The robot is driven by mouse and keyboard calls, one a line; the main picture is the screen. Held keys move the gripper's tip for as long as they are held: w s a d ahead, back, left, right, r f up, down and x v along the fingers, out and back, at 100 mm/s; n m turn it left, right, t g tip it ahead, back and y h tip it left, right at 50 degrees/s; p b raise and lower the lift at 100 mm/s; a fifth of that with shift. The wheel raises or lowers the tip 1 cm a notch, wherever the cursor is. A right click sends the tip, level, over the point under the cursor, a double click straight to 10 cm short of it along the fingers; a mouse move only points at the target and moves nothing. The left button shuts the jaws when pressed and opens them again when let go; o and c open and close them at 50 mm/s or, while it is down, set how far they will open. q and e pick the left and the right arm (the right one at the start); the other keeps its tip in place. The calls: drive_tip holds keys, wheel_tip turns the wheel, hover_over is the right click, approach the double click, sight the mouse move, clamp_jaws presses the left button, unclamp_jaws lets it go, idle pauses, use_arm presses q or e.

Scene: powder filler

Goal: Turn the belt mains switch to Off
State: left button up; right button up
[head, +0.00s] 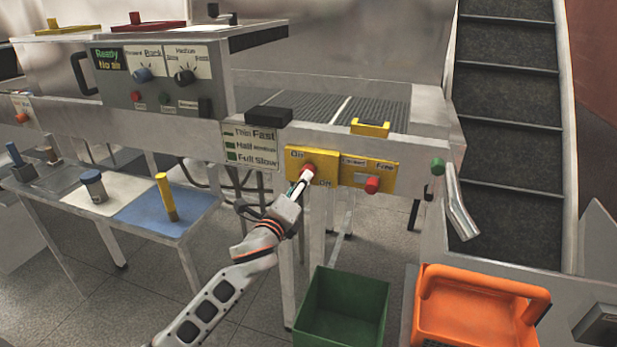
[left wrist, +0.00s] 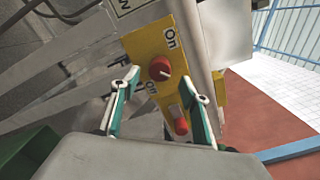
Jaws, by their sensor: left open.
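The mains switch is a red rotary knob (head: 308,170) with a pale mark, on a yellow panel (head: 294,169) at the conveyor's front. My left gripper (head: 303,182) is at the knob in the head view. In the left wrist view its open fingers (left wrist: 161,76) lie on either side of the knob. I cannot tell whether they touch it. My right gripper is in neither view.
A second red control (head: 372,185) sits close by on the right yellow panel, with a green button (head: 438,166) farther right. A green bin (head: 341,309) and an orange crate (head: 470,310) stand below. A table (head: 140,222) with small containers is at left.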

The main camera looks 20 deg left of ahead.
use_arm(q)
drive_tip(key=w, duration=0.6)
drive_tip(key=shift+d+b, duration=0.1)
drive_tip(key=shift+b, duration=0.2)
drive_tip(key=c, duration=1.1)
